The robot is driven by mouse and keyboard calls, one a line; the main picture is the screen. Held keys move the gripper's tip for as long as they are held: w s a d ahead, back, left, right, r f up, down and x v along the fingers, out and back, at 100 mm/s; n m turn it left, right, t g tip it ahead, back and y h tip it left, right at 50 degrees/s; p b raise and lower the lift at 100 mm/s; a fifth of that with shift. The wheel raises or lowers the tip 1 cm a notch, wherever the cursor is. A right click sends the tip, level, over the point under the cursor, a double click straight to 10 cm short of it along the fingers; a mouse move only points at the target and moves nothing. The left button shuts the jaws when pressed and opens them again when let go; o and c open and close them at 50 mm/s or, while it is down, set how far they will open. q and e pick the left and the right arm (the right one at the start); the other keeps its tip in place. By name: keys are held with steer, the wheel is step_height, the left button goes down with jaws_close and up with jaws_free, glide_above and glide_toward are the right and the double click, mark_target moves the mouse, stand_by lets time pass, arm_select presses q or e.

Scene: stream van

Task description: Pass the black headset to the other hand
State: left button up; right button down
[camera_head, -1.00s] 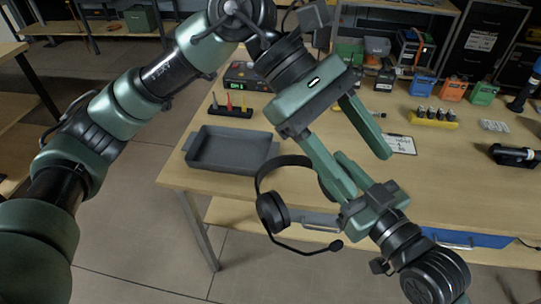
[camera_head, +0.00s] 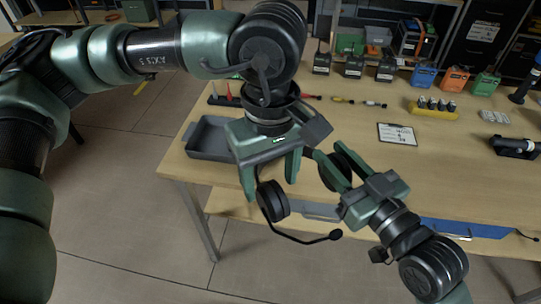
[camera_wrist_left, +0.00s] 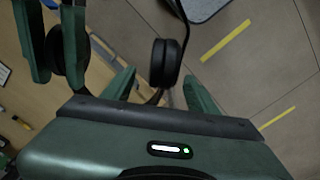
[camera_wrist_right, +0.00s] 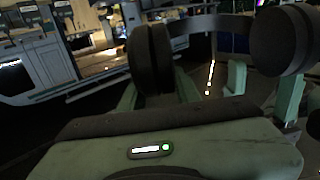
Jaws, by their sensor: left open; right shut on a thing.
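The black headset (camera_head: 272,201) hangs in front of the table, its boom microphone pointing lower right. My right gripper (camera_head: 335,170) is shut on its right ear cup, which also shows between that gripper's fingers in the right wrist view (camera_wrist_right: 150,62). My left gripper (camera_head: 270,178) is open and points down over the other ear cup. In the left wrist view that ear cup (camera_wrist_left: 166,62) lies between the open left fingers (camera_wrist_left: 160,88). I cannot tell whether they touch it. Part of the headband is hidden behind my left gripper in the head view.
A grey tray (camera_head: 205,152) sits at the table's left edge, partly behind my left gripper. The wooden table (camera_head: 445,185) has a clipboard (camera_head: 397,134), a yellow battery holder (camera_head: 433,114) and several coloured boxes at the back. Open floor lies left of the table.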

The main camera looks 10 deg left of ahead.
arm_select(q)
steer(key=shift+f, duration=2.45)
jaws_close()
arm_select(e)
steer(key=c, duration=0.9)
jaws_free()
